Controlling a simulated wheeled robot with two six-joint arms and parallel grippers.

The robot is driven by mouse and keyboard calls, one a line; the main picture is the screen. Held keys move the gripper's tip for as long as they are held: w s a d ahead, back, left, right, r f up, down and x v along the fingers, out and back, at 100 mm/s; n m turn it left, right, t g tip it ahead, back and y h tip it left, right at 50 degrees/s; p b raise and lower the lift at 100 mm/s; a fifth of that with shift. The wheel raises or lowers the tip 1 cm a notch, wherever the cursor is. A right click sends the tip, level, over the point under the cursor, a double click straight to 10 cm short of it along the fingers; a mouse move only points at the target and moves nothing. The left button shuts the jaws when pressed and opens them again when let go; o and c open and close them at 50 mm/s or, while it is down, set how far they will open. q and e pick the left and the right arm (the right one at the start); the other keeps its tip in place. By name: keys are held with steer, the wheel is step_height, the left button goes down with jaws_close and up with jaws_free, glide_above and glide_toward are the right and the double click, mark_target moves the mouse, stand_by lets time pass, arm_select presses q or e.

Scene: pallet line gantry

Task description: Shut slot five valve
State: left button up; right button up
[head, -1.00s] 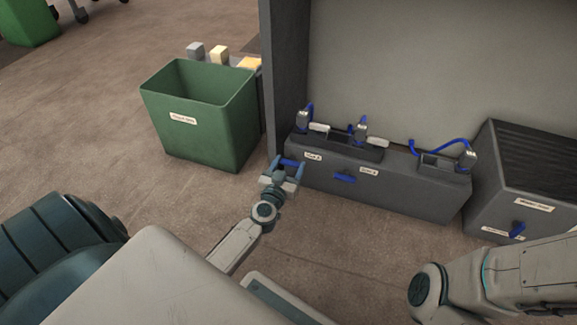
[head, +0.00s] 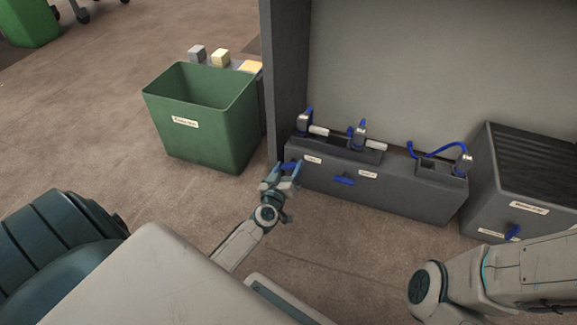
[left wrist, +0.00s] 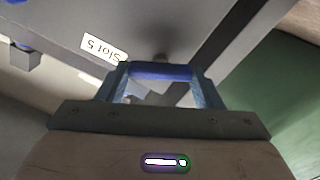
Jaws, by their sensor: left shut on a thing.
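The slot five valve is a blue bar handle (head: 289,165) at the left end of the dark grey box's front. In the left wrist view the blue handle (left wrist: 162,72) lies across between the fingers, beside a white label reading "Slot 5" (left wrist: 103,49). My left gripper (head: 286,168) is shut on this handle, also seen in the left wrist view (left wrist: 160,82). The fingers partly cover the handle in the head view. My right gripper is out of view; only my right arm shows at lower right.
A second blue handle (head: 343,180) sits on the same grey box (head: 400,197), right of the held one. A green bin (head: 205,140) stands close to the left. Another dark box (head: 520,185) with a blue handle (head: 513,231) stands right. Floor in front is clear.

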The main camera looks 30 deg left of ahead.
arm_select(q)
steer(key=n, duration=0.2)
steer(key=shift+n+p, duration=0.3)
steer(key=shift+n, duration=0.1)
steer(key=n, duration=0.3)
steer(key=shift+a+f+n, duration=0.1)
steer(key=shift+n, duration=0.2)
steer(key=n, duration=0.6)
steer(key=shift+f, duration=0.15)
steer(key=shift+n, duration=0.3)
steer(key=o, duration=1)
steer(key=shift+s, duration=0.1)
steer(key=p+v, duration=0.2)
steer(key=v, duration=0.8)
steer(key=shift+s, duration=0.35)
